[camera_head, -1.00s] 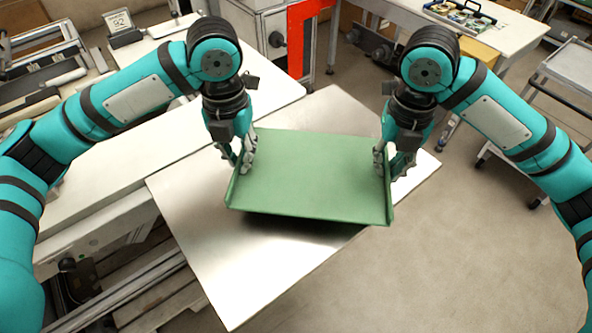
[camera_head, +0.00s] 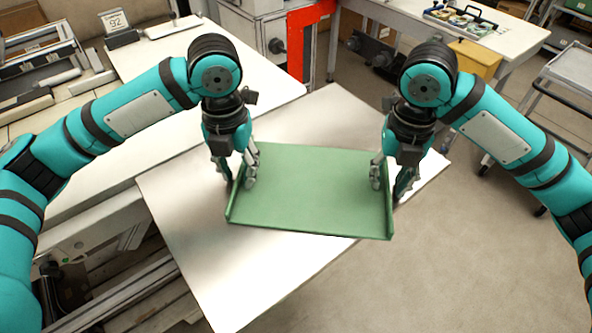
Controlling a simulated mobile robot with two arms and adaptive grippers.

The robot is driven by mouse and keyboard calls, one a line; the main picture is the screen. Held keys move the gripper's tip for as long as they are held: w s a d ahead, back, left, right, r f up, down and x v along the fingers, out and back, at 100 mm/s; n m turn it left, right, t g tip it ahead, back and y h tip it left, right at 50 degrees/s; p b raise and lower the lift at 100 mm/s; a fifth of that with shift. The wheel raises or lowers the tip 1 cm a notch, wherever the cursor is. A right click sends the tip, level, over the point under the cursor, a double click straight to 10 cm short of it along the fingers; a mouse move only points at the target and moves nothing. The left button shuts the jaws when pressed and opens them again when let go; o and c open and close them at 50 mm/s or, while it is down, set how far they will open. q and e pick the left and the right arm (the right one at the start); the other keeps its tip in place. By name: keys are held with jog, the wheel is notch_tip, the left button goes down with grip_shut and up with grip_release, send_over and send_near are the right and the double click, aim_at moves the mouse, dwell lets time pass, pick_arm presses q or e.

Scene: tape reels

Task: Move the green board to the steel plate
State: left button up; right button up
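The green board (camera_head: 312,195) is a shallow tray with raised left and right sides. It appears to lie flat on the steel plate (camera_head: 235,275), and its front right corner reaches past the plate's edge. My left gripper (camera_head: 237,178) straddles the board's left side, one finger inside and one outside, with a gap showing. My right gripper (camera_head: 389,182) straddles the right side in the same way. Both look open.
A long white bench (camera_head: 110,170) adjoins the plate at the left. A white table (camera_head: 490,35) with a yellow box stands at the back right, and a grey cart (camera_head: 565,75) stands at the right. The floor right of the plate is clear.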

pick_arm(q)
jog(key=shift+d, duration=0.1)
jog(key=shift+r, duration=0.35)
pick_arm(e)
jog(key=shift+a, duration=0.1)
jog(key=shift+r, duration=0.2)
pick_arm(q)
notch_tip(320, 180, up, 11)
jog(key=shift+r, duration=0.15)
pick_arm(e)
notch_tip(320, 180, up, 12)
jog(key=shift+f, duration=0.2)
